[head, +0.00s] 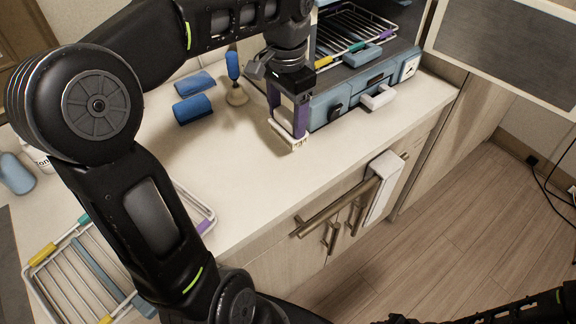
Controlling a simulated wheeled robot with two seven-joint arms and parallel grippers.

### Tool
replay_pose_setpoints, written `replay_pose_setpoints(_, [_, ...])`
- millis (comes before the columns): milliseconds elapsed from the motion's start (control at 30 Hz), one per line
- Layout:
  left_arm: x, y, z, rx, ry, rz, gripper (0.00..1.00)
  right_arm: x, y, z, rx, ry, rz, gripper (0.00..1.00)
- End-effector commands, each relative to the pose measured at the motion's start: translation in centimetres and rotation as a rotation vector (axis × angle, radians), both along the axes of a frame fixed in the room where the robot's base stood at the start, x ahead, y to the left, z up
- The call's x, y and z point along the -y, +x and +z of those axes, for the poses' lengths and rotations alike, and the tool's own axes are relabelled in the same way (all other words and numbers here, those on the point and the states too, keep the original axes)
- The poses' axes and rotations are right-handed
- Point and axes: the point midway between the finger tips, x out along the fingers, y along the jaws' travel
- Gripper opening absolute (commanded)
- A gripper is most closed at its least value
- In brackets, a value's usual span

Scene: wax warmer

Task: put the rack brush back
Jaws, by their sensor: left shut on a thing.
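My left gripper (288,118) points down just above the countertop, in front of the blue appliance's left corner. It is shut on a small brush, whose pale bristle end (298,145) shows below the purple-sided fingers. The rest of the brush is hidden by the gripper. The bristles are close to the counter, and I cannot tell whether they touch it. My right gripper is not in the picture; only part of my right arm shows at the bottom right.
A blue-handled tool (234,66) and blue rolls (193,109) stand or lie left of the gripper. The blue appliance (358,94) holds a wire rack (350,30). Another wire rack (95,262) lies at the lower left. The countertop (235,170) in front is clear.

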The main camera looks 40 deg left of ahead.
Motion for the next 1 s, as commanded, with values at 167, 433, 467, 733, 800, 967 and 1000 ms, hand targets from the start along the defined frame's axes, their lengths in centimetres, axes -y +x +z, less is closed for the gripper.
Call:
replay_pose_setpoints(167, [0.0, 0.1, 0.0, 0.000, 0.000, 0.001, 0.33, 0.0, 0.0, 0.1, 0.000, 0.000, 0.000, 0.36])
replay_pose_setpoints(433, [0.1, 0.0, -2.8, -0.005, -0.002, 0.002, 0.33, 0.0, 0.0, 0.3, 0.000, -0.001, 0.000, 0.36])
replay_pose_setpoints(467, [0.1, 0.0, -3.4, -0.005, -0.002, 0.002, 0.33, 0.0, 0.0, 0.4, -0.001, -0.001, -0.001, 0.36])
replay_pose_setpoints(733, [0.1, 0.1, -6.3, 0.000, 0.000, 0.002, 0.33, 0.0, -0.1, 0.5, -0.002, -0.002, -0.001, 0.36])
replay_pose_setpoints(800, [0.0, 0.1, -6.3, 0.001, 0.000, 0.002, 0.33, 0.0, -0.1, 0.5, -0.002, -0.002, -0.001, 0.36])
replay_pose_setpoints(967, [0.0, 0.1, -6.3, 0.000, 0.000, 0.002, 0.33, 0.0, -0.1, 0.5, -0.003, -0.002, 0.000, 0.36])
replay_pose_setpoints(1000, [0.0, 0.1, -6.5, 0.000, -0.001, 0.002, 0.33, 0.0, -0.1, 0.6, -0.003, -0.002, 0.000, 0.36])
